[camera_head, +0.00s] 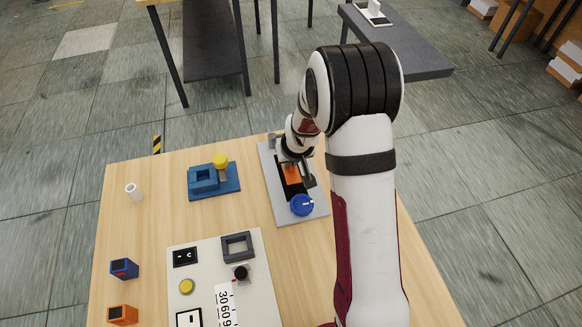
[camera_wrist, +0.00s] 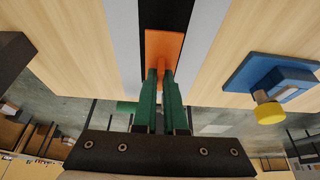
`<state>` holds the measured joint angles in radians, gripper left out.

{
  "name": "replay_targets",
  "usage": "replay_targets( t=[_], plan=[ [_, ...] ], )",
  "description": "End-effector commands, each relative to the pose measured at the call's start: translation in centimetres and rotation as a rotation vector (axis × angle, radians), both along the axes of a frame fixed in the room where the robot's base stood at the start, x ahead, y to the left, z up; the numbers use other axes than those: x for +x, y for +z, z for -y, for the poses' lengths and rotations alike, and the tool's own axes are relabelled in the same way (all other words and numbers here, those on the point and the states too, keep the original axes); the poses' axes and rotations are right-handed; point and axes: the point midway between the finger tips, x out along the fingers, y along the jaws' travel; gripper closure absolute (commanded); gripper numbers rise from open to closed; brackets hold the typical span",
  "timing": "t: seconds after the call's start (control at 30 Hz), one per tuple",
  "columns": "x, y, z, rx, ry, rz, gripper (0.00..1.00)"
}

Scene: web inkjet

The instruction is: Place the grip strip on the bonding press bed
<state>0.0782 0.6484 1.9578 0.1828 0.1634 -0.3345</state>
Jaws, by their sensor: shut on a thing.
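The grip strip is a small orange plate with a raised tab; it shows in the wrist view (camera_wrist: 163,43) and in the head view (camera_head: 291,175). My gripper (camera_wrist: 161,77) is shut on the tab with its green fingers. The bonding press is a grey base (camera_head: 284,214) with a black bed (camera_head: 297,189) and a blue knob (camera_head: 302,205) at its near end. The orange plate is over the black bed, lined up along it. I cannot tell whether it touches the bed. In the head view my arm hides part of the press.
A blue fixture (camera_head: 214,181) with a yellow knob stands left of the press. A pale panel (camera_head: 212,262) with several parts lies nearer. A white cylinder (camera_head: 134,191), a blue block (camera_head: 124,268) and an orange block (camera_head: 122,314) stand at the left. Bare wood lies between them.

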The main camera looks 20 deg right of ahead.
Motion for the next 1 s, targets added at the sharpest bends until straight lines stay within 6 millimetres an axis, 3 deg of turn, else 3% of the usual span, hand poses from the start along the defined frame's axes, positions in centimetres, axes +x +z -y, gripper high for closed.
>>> replay_targets(
  t=[0.13, 0.47, 0.5, 0.63, 1.0],
  plan=[
    [-0.1, -2.4, 0.0, 0.001, -0.002, -0.003, 1.0],
    [0.0, -2.9, 0.1, -0.001, -0.001, -0.002, 1.0],
    [0.0, -2.8, 0.1, -0.001, -0.001, -0.001, 0.84],
    [0.0, -2.8, 0.1, -0.001, 0.0, -0.001, 0.61],
    [-0.1, -2.4, 0.1, -0.001, 0.001, 0.0, 0.61]
  ],
)
